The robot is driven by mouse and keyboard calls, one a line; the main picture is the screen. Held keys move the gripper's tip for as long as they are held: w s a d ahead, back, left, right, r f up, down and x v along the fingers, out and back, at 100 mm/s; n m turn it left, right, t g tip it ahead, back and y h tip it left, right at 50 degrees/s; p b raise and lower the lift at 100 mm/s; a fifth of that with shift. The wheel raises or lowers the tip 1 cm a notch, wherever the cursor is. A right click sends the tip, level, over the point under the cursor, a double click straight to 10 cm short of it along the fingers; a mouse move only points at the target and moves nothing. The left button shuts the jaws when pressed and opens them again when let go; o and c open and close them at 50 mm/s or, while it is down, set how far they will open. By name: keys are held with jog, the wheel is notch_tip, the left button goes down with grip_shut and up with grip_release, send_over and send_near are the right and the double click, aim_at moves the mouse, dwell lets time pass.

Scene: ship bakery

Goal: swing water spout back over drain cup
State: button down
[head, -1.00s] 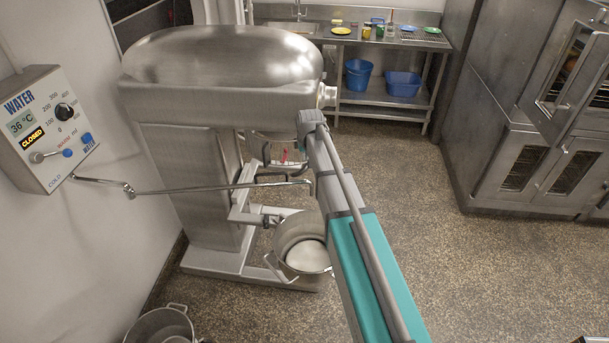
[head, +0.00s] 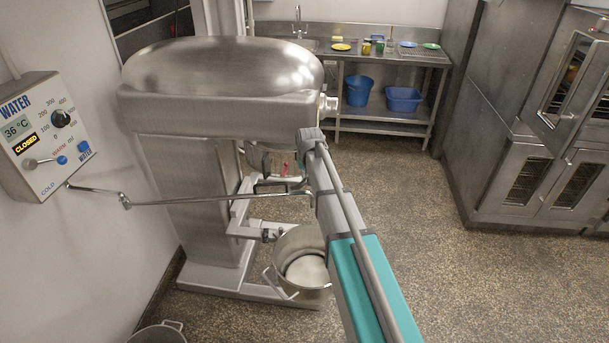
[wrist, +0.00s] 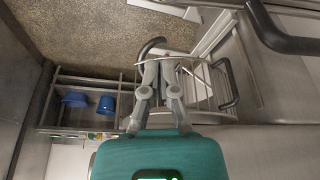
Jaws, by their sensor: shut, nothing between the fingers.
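The water spout (head: 220,199) is a thin jointed metal pipe. It runs right from under the water panel (head: 42,135) on the left wall, across the front of the mixer column. Its bent tip is near my arm, close to the mixer bowl (head: 301,262) in this view. I cannot make out a drain cup in either view. My gripper is hidden behind my arm in the head view. In the wrist view my gripper (wrist: 157,65) is shut and empty, with the mixer's wire guard (wrist: 200,80) behind it. I cannot tell if it touches the guard.
The large steel mixer (head: 220,85) stands behind the spout. A metal pot (head: 158,333) is on the floor at bottom left. Ovens (head: 530,190) line the right side. A sink counter (head: 385,55) with blue tubs below is at the back. The floor right of my arm is clear.

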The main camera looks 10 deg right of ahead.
jog(key=shift+b+x, duration=2.5)
jog(key=shift+x, duration=0.4)
jog(key=shift+s+r+p, duration=0.3)
jog(key=shift+s, duration=0.7)
jog(key=shift+s+r+p, duration=0.25)
jog(key=shift+s+p, duration=0.05)
jog(key=shift+s, duration=0.75)
